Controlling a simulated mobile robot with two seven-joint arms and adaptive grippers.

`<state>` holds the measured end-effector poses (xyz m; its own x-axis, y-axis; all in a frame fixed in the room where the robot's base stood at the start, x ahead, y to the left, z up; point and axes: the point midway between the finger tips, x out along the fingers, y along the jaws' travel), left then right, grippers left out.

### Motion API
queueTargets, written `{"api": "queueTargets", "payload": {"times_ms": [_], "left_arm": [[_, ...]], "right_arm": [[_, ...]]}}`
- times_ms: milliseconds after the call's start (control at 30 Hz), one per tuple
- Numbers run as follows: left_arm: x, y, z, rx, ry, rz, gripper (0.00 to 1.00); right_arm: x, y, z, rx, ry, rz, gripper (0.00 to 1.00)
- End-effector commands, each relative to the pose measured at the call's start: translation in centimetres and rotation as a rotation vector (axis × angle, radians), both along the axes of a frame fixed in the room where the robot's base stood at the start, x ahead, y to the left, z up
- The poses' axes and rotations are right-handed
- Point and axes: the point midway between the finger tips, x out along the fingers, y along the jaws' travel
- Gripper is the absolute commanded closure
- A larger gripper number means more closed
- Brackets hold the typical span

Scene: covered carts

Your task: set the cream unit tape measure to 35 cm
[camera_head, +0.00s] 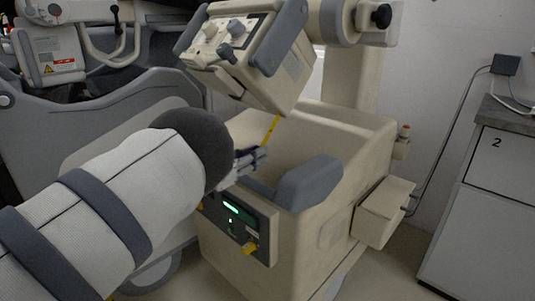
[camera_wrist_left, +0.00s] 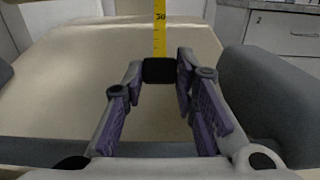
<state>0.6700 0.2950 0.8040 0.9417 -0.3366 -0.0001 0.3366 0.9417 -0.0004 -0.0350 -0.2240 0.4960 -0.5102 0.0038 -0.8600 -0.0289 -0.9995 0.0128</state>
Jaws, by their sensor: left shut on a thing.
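The cream unit has a tilted upper head (camera_head: 262,88) with grey handles and knobs, above a boxy body (camera_head: 345,125). A yellow tape (camera_head: 271,130) hangs from the head toward my left gripper (camera_head: 262,156). In the left wrist view the tape (camera_wrist_left: 160,38) runs up out of the picture from a black end block (camera_wrist_left: 159,71); a marking near the top looks like 30, small and blurred. My left gripper (camera_wrist_left: 160,75) is shut on this block, held between its fingertips above the cream top. The tape's upper end is hidden in the wrist view. My right gripper is out of view.
A front panel (camera_head: 238,222) with a green lit display and a yellow knob is on the cream body. A grey pad (camera_head: 310,183) stands beside my gripper. A grey covered cart (camera_head: 95,115) is at left, a cabinet (camera_head: 490,190) at right.

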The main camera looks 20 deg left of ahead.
Motion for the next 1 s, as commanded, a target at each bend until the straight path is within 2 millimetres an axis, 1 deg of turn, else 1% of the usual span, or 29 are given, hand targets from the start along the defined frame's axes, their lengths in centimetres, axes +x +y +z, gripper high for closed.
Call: {"api": "queueTargets", "payload": {"times_ms": [33, 367, 400, 467, 500, 767, 833, 867, 933, 1000], "left_arm": [[-0.1, 0.1, -0.6, 0.0, 0.007, -0.004, 1.0], [-0.1, 0.2, -0.3, 0.001, 0.003, -0.008, 1.0], [-0.1, 0.2, -0.3, 0.001, 0.003, -0.008, 0.72], [-0.1, 0.2, -0.3, 0.001, 0.002, -0.007, 0.58], [0.0, 0.2, -0.3, 0.001, 0.002, -0.007, 0.53], [-0.1, 0.3, -0.2, 0.001, 0.0, -0.006, 0.53], [-0.5, 0.5, -0.3, 0.002, 0.002, -0.004, 0.53], [-0.9, 0.6, -0.2, 0.002, 0.002, -0.004, 0.53], [-2.3, 1.2, -0.3, 0.002, 0.003, -0.002, 0.53], [-4.2, 1.9, -0.3, 0.002, 0.005, -0.001, 0.53]], "right_arm": [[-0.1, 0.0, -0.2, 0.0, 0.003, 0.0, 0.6], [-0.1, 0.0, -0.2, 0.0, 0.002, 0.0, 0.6], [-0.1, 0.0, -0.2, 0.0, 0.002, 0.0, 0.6], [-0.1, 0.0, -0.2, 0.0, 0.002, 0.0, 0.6], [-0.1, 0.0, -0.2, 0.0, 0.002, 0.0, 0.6], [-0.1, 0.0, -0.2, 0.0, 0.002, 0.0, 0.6], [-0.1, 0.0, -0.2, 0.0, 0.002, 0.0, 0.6], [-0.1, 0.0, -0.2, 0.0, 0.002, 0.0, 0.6], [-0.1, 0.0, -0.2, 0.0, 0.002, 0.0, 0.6], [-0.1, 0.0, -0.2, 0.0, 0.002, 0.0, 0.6]]}}
